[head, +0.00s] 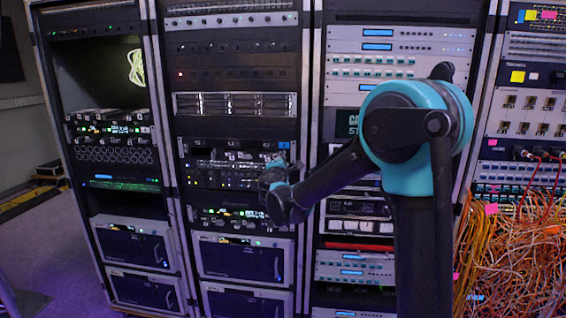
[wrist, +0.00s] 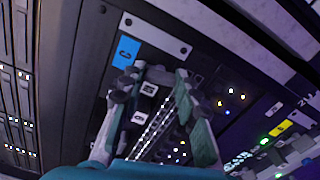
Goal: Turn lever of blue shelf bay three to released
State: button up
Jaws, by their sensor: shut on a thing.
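My gripper (wrist: 156,76) reaches the front of a black rack unit in the wrist view. Its two fingers stand on either side of a small dark part, which I take to be the lever (wrist: 155,73), and are shut on it. The fingers hide most of the lever, so its angle is not clear. A blue label (wrist: 126,51) sits on the panel just beyond the fingertips. In the head view my gripper (head: 274,176) is at the right side of the middle rack, below the small blue label (head: 284,145).
A yellow label (wrist: 283,129) and green lights are on a neighbouring unit. Racks stand close on both sides. Loose orange cables (head: 515,250) heap at the right. Open floor (head: 50,240) lies at the left.

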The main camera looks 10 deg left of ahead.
jog(key=shift+m, duration=1.4)
jog(key=o, duration=0.9)
jog(key=s, duration=1.2)
jog(key=shift+a, duration=0.2)
